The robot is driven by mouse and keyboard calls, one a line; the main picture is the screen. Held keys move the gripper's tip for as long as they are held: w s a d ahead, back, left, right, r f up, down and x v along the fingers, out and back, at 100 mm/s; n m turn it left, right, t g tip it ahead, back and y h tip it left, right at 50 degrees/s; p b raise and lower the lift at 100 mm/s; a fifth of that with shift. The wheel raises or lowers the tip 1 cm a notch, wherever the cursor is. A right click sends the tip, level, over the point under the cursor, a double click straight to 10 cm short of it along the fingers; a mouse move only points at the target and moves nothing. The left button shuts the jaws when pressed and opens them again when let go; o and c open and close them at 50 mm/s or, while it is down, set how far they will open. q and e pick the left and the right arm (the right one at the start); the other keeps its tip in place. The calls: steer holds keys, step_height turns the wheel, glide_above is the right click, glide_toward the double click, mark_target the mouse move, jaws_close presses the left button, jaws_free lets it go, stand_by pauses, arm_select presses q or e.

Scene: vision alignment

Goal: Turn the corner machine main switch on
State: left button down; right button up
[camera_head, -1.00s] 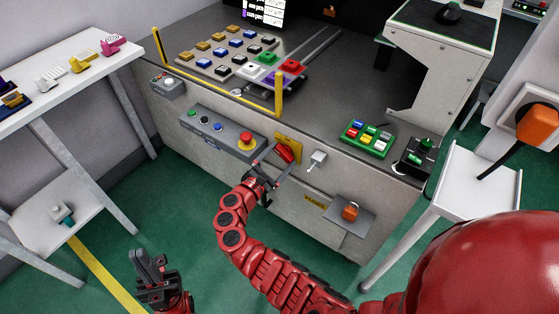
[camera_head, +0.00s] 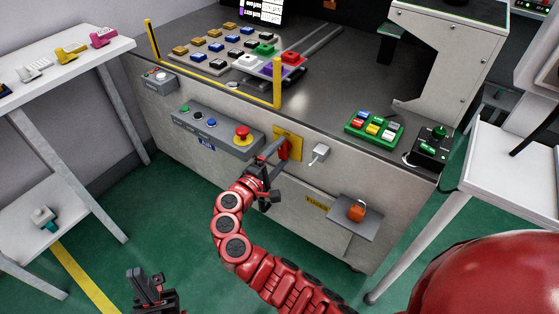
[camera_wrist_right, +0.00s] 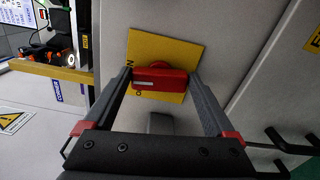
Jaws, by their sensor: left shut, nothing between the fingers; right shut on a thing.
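The main switch is a red handle (camera_head: 284,150) on a yellow plate (camera_head: 291,136) on the front panel of the grey machine. In the head view the handle stands close to upright. In the right wrist view the red handle (camera_wrist_right: 160,79) lies across the picture in front of its yellow plate (camera_wrist_right: 170,50), between my two fingers. My right gripper (camera_head: 274,153) is shut on the handle. Lettering on the plate is partly hidden. My left gripper (camera_head: 147,286) is shut and empty, low above the green floor, away from the machine.
A grey button box (camera_head: 216,134) with a red emergency button (camera_head: 242,135) is left of the switch. A small grey knob (camera_head: 320,152) is to its right. An orange object sits on a small shelf (camera_head: 346,225) below. White tables (camera_head: 110,52) stand at both sides.

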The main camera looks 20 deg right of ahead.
steer(key=shift+f+m+b, duration=0.1)
steer(key=shift+m+b, duration=0.6)
steer(key=shift+m, duration=0.1)
steer(key=o, duration=1.1)
steer(key=shift+c, duration=0.2)
